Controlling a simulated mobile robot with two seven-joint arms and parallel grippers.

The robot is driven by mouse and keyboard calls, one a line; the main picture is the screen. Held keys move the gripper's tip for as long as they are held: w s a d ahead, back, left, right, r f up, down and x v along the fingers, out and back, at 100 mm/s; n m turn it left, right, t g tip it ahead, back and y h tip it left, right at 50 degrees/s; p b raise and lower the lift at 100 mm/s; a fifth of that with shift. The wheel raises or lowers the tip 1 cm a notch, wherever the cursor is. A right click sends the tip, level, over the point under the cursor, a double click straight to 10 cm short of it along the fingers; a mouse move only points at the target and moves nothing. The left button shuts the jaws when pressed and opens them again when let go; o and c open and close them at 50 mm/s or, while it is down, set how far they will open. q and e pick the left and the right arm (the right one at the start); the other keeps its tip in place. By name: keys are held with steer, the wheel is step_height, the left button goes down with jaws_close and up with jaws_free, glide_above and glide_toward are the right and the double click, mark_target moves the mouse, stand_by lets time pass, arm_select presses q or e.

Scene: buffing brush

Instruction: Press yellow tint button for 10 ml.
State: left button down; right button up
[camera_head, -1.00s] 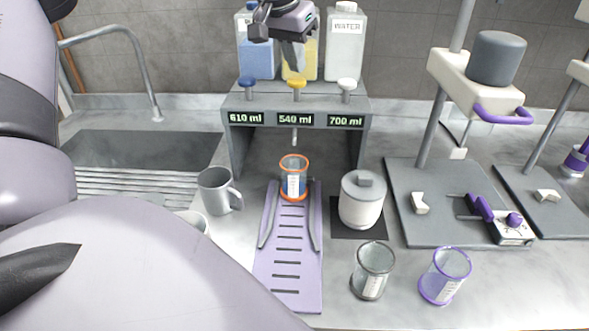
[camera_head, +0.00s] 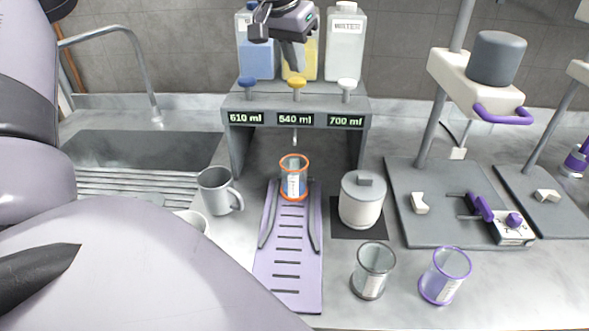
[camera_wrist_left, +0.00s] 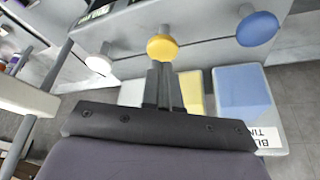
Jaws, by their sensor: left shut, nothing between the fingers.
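The yellow button (camera_head: 297,84) stands on the dispenser (camera_head: 232,98) between a blue button (camera_head: 247,83) and a white button (camera_head: 346,86). The display below the yellow button reads 540 ml. My left gripper (camera_head: 296,66) is shut and empty, above and behind the yellow button in the head view. In the left wrist view, the closed fingertips (camera_wrist_left: 161,68) appear close to the yellow button (camera_wrist_left: 162,47); I cannot tell whether they touch. An orange-rimmed beaker (camera_head: 294,178) with blue liquid stands under the nozzle. My right gripper is out of view.
Blue, yellow and white bottles stand behind the dispenser, with the yellow bottle (camera_head: 312,62) partly hidden by my gripper. A grey mug (camera_head: 216,190) and white jar (camera_head: 361,206) flank the lilac ramp (camera_head: 289,290). Two empty beakers stand front right.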

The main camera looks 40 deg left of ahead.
arm_select(q)
steer(key=shift+f, duration=1.35)
steer(key=shift+r, duration=0.15)
steer(key=shift+r+p, duration=0.4)
steer(key=shift+r, duration=0.8)
steer(key=shift+r, duration=0.1)
steer(key=shift+r, duration=2.95)
